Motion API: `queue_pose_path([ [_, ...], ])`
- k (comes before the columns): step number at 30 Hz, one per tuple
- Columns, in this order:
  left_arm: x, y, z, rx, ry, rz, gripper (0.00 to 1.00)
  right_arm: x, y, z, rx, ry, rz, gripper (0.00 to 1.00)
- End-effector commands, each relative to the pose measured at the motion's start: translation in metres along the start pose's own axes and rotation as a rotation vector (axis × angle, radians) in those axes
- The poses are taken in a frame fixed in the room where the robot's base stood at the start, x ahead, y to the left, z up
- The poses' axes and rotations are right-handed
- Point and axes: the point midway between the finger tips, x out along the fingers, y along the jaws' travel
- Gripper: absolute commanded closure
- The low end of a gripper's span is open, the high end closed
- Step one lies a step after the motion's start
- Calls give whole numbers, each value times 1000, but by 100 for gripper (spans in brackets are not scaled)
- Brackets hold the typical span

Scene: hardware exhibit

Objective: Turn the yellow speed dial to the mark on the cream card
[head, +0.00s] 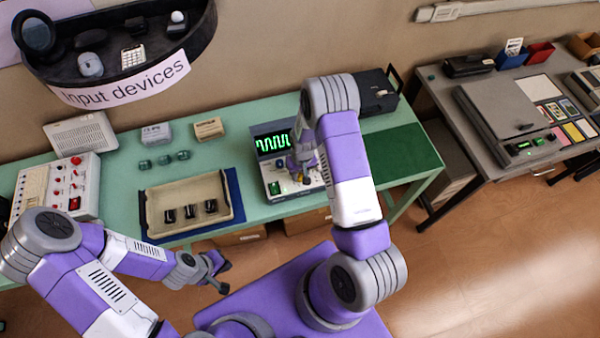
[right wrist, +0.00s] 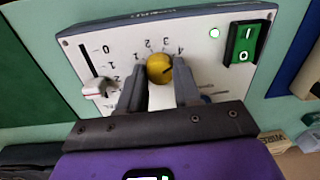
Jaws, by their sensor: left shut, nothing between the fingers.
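The yellow speed dial (right wrist: 159,68) sits on the white sloped panel of a device (right wrist: 115,70) with a numbered arc beside it. A dark line on the dial points toward the side of the 4. My right gripper (right wrist: 160,75) has its fingers on both sides of the dial, seemingly touching it. In the head view my right gripper (head: 303,172) hides most of the dial. My left gripper (head: 222,278) is shut and empty, in front of the table.
Beside the dial are a white slider (right wrist: 98,88) and a green rocker switch (right wrist: 244,42). A screen (head: 272,142) shows a green wave. A cream tray (head: 178,228) with dark knobs lies left of the device. A green mat (head: 405,155) on the right is bare.

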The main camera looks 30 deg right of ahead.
Motion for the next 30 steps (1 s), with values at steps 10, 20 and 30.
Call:
queue_pose_path([
  [10, 3, -1, 0, 0, 0, 0, 100, 0, 0, 0, -27, -1, -1, 98],
  [20, 20, -8, -1, 0, 0, 0, 100, 2, 0, -1, -217, -10, -1, 98],
  [30, 43, -16, -2, 0, 0, 0, 100, 2, -1, -1, -536, -26, -1, 98],
])
